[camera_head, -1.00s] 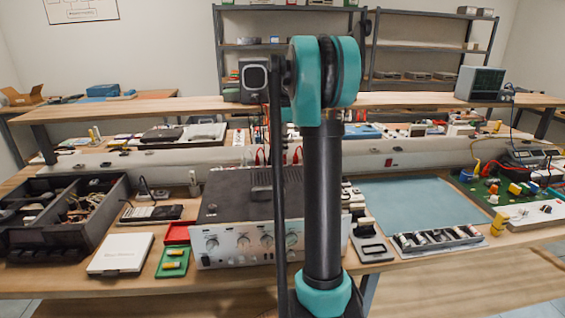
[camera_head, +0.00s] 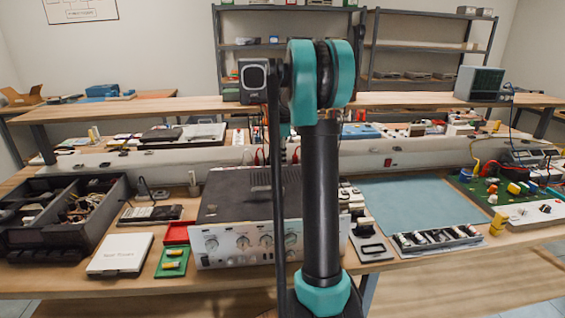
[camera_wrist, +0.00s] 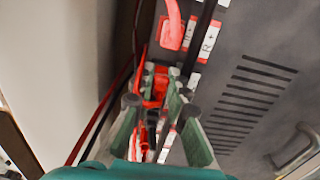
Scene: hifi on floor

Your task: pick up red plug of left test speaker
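In the wrist view, my gripper (camera_wrist: 159,80) has its green fingers apart, pointing down along the back edge of a dark vented case. A red plug (camera_wrist: 154,88) shows between the fingertips; I cannot tell whether they touch it. Another red plug (camera_wrist: 172,30) with a red lead sits farther up, beside white labels, one reading "R +". In the head view, a dark speaker (camera_head: 254,80) stands on the raised shelf, left of my arm. My gripper is hidden behind my arm there. Red leads (camera_head: 257,156) show behind the amplifier (camera_head: 225,200).
A pale wall-like surface (camera_wrist: 60,60) rises close to the left of my gripper. A metal handle (camera_wrist: 297,147) is on the case at right.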

